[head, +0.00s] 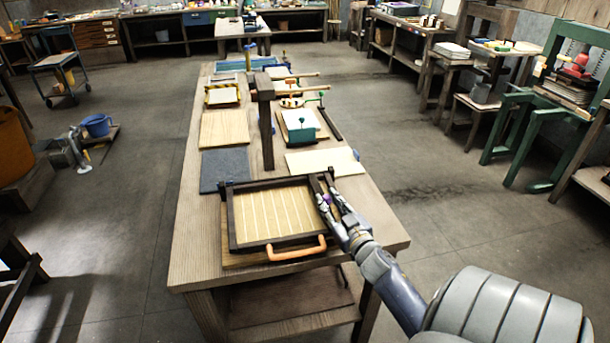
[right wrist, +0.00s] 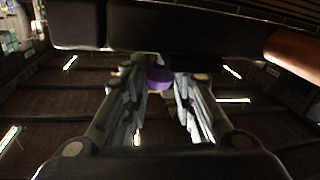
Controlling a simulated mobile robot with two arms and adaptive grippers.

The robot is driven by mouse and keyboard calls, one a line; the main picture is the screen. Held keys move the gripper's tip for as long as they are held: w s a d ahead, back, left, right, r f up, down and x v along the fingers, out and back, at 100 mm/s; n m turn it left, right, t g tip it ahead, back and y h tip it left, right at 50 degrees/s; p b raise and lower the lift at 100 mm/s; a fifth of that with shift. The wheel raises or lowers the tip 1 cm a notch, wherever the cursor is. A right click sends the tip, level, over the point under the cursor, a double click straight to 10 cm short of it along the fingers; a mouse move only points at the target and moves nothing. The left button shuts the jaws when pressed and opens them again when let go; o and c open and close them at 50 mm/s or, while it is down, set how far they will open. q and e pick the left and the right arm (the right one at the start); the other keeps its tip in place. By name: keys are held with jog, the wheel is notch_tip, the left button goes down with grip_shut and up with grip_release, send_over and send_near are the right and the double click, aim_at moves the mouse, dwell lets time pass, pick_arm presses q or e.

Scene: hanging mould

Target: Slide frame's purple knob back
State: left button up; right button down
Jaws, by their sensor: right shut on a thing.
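The frame (head: 230,222) is dark wood around a pale, striped panel and lies at the near end of the long table. An orange handle (head: 298,250) sits on its near side, and it also shows in the right wrist view (right wrist: 292,52). The purple knob (head: 326,198) is at the frame's right side, mostly covered by my right gripper (head: 332,198). In the right wrist view the purple knob (right wrist: 158,76) sits between the fingertips, and my right gripper is shut on it. My left gripper is not in view.
Behind the frame lie a dark slate board (head: 224,168) and a cream sheet (head: 325,162). A dark upright post (head: 266,130) with a horizontal bar stands mid-table. A green-sided box (head: 300,128) is beyond. Bare tabletop shows at the near right corner.

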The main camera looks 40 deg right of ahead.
jog(key=shift+s+d, duration=0.35)
jog(key=shift+d, duration=0.25)
jog(key=shift+s+d, duration=0.3)
jog(key=shift+d, duration=0.3)
jog(key=c, duration=1.3)
grip_release()
jog(key=shift+s+d, duration=0.1)
jog(key=shift+d, duration=0.1)
jog(key=shift+s+a, duration=0.2)
jog(key=shift+a, duration=0.05)
jog(key=v, duration=1.1)
jog(key=shift+s, duration=0.35)
